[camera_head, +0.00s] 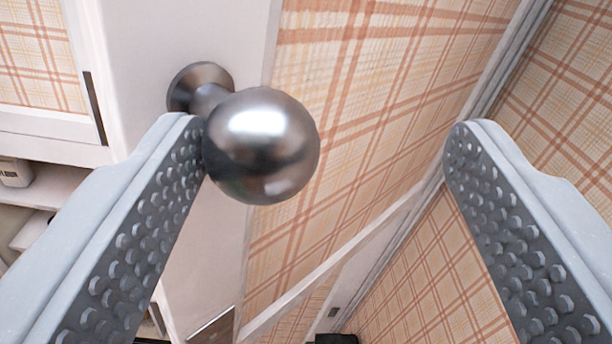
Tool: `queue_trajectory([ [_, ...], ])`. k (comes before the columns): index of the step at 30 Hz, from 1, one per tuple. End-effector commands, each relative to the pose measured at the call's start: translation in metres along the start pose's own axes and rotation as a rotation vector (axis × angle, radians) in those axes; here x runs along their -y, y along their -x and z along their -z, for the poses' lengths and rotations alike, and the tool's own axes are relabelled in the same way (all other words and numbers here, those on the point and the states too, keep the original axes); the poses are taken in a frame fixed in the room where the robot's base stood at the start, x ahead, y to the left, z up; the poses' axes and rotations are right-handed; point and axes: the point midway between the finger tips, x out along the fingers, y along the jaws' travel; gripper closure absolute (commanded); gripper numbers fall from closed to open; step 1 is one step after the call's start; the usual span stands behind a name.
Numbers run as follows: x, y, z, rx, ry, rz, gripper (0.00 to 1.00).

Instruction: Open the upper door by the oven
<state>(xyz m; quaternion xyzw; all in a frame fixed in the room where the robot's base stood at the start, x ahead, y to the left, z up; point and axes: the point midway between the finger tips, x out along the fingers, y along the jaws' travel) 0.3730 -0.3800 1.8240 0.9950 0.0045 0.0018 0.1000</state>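A shiny grey metal ball knob (262,145) stands out on a stem from a white door panel (160,40) at the upper left. Whether this is the upper door by the oven cannot be told, and no oven is clearly in view. My gripper (325,130) is open, with its two studded grey fingers wide apart. The knob lies between the fingers, close against the left fingertip in the picture; whether they touch cannot be told. A wide gap separates the knob from the right finger.
Plaid wallpaper (350,110) covers the wall right of the panel, up to a white corner trim (490,85). At the left are a white-framed plaid panel (40,60) with a dark strip (95,108), and shelves with a small pale device (15,172).

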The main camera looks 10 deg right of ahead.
Motion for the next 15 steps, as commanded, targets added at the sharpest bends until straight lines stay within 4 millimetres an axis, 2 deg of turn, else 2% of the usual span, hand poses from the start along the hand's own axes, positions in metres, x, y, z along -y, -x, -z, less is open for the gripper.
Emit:
queue_trajectory([
  [1,-0.0051,0.0001,-0.0076,0.011,-0.007,-0.008,0.48],
  [15,-0.0037,0.0039,-0.0066,0.01,-0.006,-0.004,0.48],
])
